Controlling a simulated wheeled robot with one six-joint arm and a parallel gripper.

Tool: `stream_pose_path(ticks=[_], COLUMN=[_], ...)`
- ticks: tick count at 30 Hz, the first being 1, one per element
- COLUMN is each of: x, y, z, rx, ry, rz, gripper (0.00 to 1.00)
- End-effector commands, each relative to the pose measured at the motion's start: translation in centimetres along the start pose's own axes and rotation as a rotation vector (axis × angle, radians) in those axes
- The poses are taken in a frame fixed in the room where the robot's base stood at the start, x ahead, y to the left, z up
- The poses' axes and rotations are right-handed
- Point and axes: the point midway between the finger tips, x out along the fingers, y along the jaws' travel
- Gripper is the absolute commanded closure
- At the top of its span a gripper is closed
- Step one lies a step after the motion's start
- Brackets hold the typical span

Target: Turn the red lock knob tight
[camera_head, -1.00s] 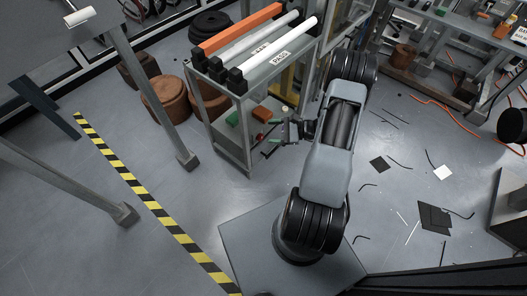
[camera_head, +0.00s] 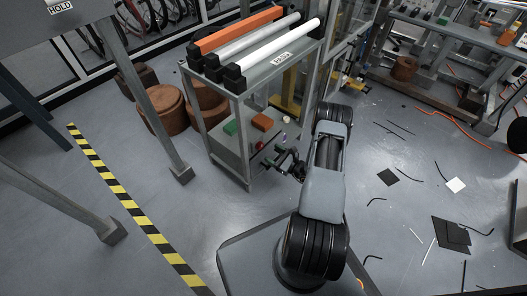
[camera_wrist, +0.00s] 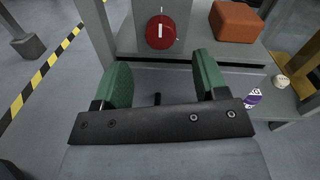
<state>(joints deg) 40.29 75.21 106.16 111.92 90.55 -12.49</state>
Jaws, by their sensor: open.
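The red lock knob (camera_wrist: 160,33) shows at the top middle of the wrist view. It is round, with a white line on its face, and sits on a grey panel. It looks like the small red spot (camera_head: 260,145) on the near side of the rack in the head view. My gripper (camera_wrist: 161,76) has its two green-padded fingers spread wide with nothing between them. The knob lies ahead of the gap between the fingers, apart from both. In the head view my gripper (camera_head: 274,158) is low beside the rack, close to the knob.
The grey rack (camera_head: 262,72) carries an orange bar (camera_head: 240,29) and paler tubes on top. A brown-orange block (camera_wrist: 236,22) lies on its shelf, with a purple-and-white item (camera_wrist: 252,98) to the right. A striped floor line (camera_head: 132,207) runs left; scraps lie on the right floor.

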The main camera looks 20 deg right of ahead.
Motion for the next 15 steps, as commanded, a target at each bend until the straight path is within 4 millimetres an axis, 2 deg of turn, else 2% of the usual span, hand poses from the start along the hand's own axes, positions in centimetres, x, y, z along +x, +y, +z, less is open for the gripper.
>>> stream_pose_path(ticks=[1, 6, 15], x=[1.0, 3.3, 5.2], y=[0.1, 0.1, 0.0], z=[-0.2, -0.2, 0.0], rx=[-0.003, -0.002, -0.001], ry=[-0.001, 0.000, 0.000], rz=[0.004, 0.003, 0.000], gripper=[0.34, 0.34, 0.34])
